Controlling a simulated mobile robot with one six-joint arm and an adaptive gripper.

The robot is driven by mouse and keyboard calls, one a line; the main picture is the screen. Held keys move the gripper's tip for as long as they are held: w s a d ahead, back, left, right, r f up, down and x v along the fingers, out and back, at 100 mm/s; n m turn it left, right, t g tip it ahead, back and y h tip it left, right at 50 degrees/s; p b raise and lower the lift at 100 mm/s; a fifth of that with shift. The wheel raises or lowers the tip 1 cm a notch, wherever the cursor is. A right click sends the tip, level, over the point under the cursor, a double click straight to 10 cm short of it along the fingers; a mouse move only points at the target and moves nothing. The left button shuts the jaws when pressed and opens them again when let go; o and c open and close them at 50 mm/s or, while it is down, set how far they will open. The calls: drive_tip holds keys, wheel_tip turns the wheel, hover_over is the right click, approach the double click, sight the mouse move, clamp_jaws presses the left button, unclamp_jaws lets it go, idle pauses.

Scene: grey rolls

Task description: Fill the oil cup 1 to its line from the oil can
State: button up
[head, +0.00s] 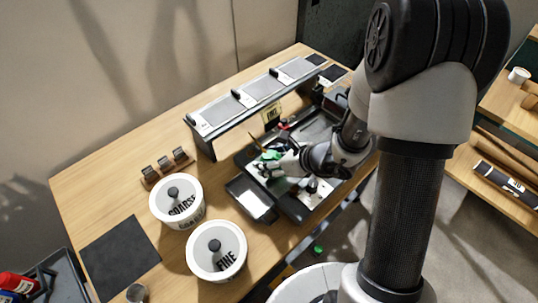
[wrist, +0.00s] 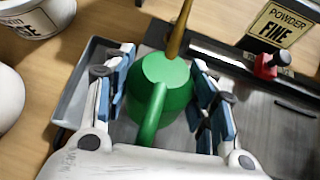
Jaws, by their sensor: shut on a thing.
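The green oil can (wrist: 160,100) with a thin brass spout sits between the blue-padded fingers of my gripper (wrist: 163,72) in the wrist view. My gripper is shut on it. The spout points to the top of the view, and its tip is out of frame. In the head view the can (head: 271,155) is a small green patch at my gripper (head: 274,163), above the dark machine tray. I cannot make out oil cup 1, its line or any oil level in either view.
A red part with a grey knob (wrist: 267,66) stands near the yellow "POWDER FINE" sign (wrist: 275,25). White tubs marked COARSE (head: 177,203) and FINE (head: 216,252) stand at the left. A raised shelf (head: 250,95) runs behind the machine. A black mat (head: 120,258) lies front left.

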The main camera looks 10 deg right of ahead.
drive_tip(key=shift+s+d+r+g+h+p, duration=0.15)
drive_tip(key=shift+s+g+h+p, duration=0.25)
drive_tip(key=shift+p, duration=1.35)
drive_tip(key=g+h+p, duration=0.1)
drive_tip(key=p, duration=0.5)
drive_tip(key=shift+d+r+g, duration=0.1)
drive_tip(key=shift+r+g, duration=0.05)
drive_tip(key=shift+g, duration=0.15)
drive_tip(key=r+g+h+p, duration=0.1)
drive_tip(key=p, duration=0.7)
drive_tip(key=shift+s+r+g, duration=0.1)
drive_tip(key=shift+r+g, duration=0.1)
drive_tip(key=shift+g, duration=0.2)
